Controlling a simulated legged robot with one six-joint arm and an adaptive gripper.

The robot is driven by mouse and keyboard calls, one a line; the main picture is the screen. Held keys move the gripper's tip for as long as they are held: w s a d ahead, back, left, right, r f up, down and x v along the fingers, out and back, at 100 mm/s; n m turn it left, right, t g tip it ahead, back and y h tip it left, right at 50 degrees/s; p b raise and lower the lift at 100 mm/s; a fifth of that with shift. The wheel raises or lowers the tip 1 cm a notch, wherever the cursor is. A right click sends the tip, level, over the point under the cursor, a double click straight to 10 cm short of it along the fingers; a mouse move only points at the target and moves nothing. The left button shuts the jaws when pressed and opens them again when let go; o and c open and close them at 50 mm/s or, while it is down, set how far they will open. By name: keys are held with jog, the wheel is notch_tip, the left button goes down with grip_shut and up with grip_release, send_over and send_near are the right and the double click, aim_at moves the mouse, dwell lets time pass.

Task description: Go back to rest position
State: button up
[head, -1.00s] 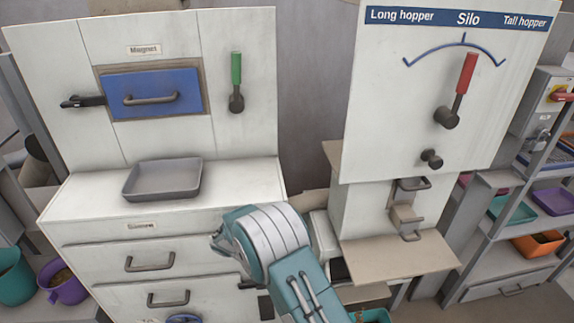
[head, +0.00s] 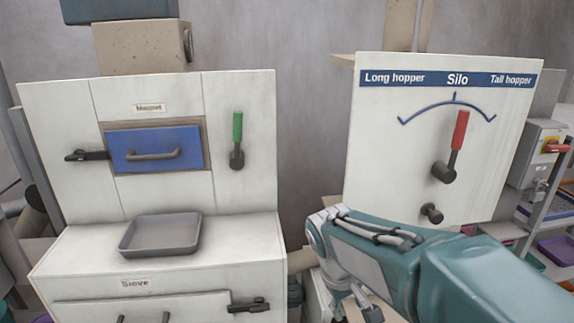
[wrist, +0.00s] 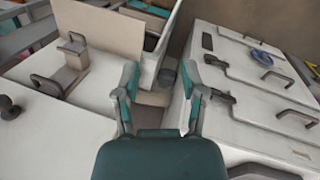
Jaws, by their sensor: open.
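My arm (head: 400,262) reaches in from the lower right in the head view, in front of the lower part of the silo panel (head: 400,170). My gripper (wrist: 158,85) shows in the wrist view with its two fingers apart and nothing between them. It is over the gap between the silo unit's base at left and the white drawer cabinet (wrist: 255,85) at right. In the head view the fingers are only partly visible near the bottom edge.
The silo's red lever (head: 459,130) points up near the middle of the arc. The magnet's blue drawer (head: 155,152) is shut, with a green lever (head: 237,127) beside it. A grey tray (head: 160,236) sits on the cabinet top above the sieve label.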

jog(key=s+d+r+m+t+y, duration=0.1)
jog(key=s+d+r+m+t, duration=0.1)
jog(key=s, duration=0.4)
jog(key=s+d+r+m+t+y, duration=0.1)
jog(key=s+d+r+m+t, duration=0.1)
jog(key=s, duration=0.5)
jog(key=shift+s+r+m+t+y, duration=0.15)
jog(key=shift+r+m+t+y, duration=0.25)
jog(key=shift+r+t, duration=0.1)
